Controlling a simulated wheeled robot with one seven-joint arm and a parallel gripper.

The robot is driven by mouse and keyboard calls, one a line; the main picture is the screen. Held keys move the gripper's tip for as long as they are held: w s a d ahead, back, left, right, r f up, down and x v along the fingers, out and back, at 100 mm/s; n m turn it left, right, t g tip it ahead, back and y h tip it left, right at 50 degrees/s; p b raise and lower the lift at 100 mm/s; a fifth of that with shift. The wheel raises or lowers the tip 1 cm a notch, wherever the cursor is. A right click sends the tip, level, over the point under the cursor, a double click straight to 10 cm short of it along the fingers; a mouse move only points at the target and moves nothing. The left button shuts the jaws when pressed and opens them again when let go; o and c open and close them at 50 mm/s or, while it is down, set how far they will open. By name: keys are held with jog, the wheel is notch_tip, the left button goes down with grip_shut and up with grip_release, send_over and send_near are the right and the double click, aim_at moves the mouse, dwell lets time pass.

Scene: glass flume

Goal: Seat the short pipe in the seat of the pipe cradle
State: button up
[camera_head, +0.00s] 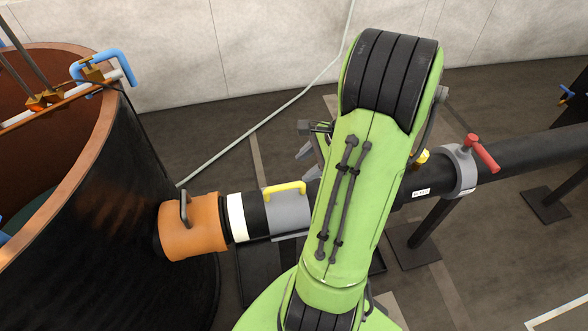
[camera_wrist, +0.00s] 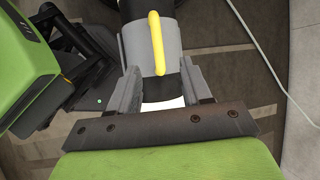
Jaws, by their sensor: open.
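A pipe line runs from an orange pipe stub (camera_head: 192,227) on a tank. It has a black section with a white band (camera_head: 236,217), then a grey sleeve with a yellow handle (camera_head: 285,189). My arm hides the line further right. I cannot tell for sure which part is the short pipe or where the cradle's seat is. In the wrist view the grey sleeve (camera_wrist: 138,42) shows between the fingertips of my gripper (camera_wrist: 160,75), with the white band (camera_wrist: 163,103) below. My gripper (camera_head: 308,160) is open and seems apart from the pipe, behind it in the head view.
The large tank (camera_head: 110,190) fills the left. A black pipe (camera_head: 530,152) runs right through a grey collar (camera_head: 461,171) with a red handle (camera_head: 482,152), on a floor stand (camera_head: 430,222). A pale hose (camera_head: 265,120) crosses the floor. The floor behind is mostly free.

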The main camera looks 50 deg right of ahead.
jog(key=w+a+r+n+g+h, duration=0.1)
jog(key=a+r+n, duration=0.3)
jog(key=a+n, duration=0.15)
jog(key=w+a+r+n+h, duration=0.1)
jog(key=w+a+r+n, duration=0.1)
jog(key=a+r+n, duration=0.4)
jog(key=s+a+r+n+t+h, duration=0.1)
jog(key=s+a+r+n, duration=0.2)
jog(key=s+a+n, duration=0.5)
jog(key=a+n, duration=0.3)
jog(key=n, duration=0.1)
jog(key=shift+s+a, duration=0.4)
notch_tip(320, 180, up, 7)
jog(key=p, duration=0.7)
